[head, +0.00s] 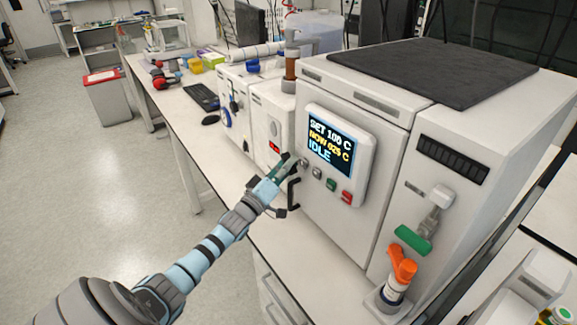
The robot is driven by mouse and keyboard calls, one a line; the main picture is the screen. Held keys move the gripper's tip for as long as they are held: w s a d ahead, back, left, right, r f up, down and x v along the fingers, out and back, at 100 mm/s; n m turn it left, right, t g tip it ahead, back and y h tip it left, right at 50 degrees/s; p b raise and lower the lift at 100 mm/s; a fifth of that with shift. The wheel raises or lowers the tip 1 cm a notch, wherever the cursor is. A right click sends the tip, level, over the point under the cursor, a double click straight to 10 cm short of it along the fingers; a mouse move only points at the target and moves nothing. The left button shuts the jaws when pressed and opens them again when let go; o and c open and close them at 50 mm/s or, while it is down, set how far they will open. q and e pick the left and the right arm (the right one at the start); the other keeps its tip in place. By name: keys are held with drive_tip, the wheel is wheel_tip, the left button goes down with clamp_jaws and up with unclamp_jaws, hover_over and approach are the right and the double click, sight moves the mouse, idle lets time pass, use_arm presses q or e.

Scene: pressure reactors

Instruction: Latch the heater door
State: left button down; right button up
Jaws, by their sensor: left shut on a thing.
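The heater (345,215) is a large white box with a lit display (331,142) reading SET 100 C, NOW 025 C, IDLE. Its front door looks flush, with a narrow seam on its right; I cannot tell whether it is fully seated. A black handle (294,194) is at the front's left edge. My left gripper (287,184) is shut on this handle, which its fingers partly hide. My right gripper is not in view.
Other white instruments (268,125) stand close on the left. A keyboard (202,97) and mouse (210,120) lie farther back. The floor at left is open, with a bin (106,98).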

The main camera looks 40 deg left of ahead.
use_arm(q)
drive_tip(key=m+h+b, duration=0.1)
drive_tip(key=m+b, duration=0.1)
drive_tip(key=m+h+b, duration=0.1)
drive_tip(key=m+b, duration=0.1)
drive_tip(key=m+t+h+b, duration=0.1)
drive_tip(key=m+b, duration=0.1)
drive_tip(key=shift+f+m, duration=0.3)
drive_tip(key=shift+m, duration=0.1)
drive_tip(key=m+h+b, duration=0.2)
drive_tip(key=m, duration=0.2)
drive_tip(key=shift+b, duration=0.4)
drive_tip(key=shift+r+m+g+h+b, duration=0.15)
drive_tip(key=shift+m+h+b, duration=0.2)
drive_tip(key=shift+m, duration=0.35)
drive_tip(key=shift+m+g+h+b, duration=0.15)
drive_tip(key=shift+m+h, duration=0.3)
drive_tip(key=shift+m, duration=0.25)
drive_tip(key=c, duration=1.7)
unclamp_jaws()
drive_tip(key=shift+r, duration=0.1)
drive_tip(key=shift+o, duration=0.2)
drive_tip(key=v, duration=1.2)
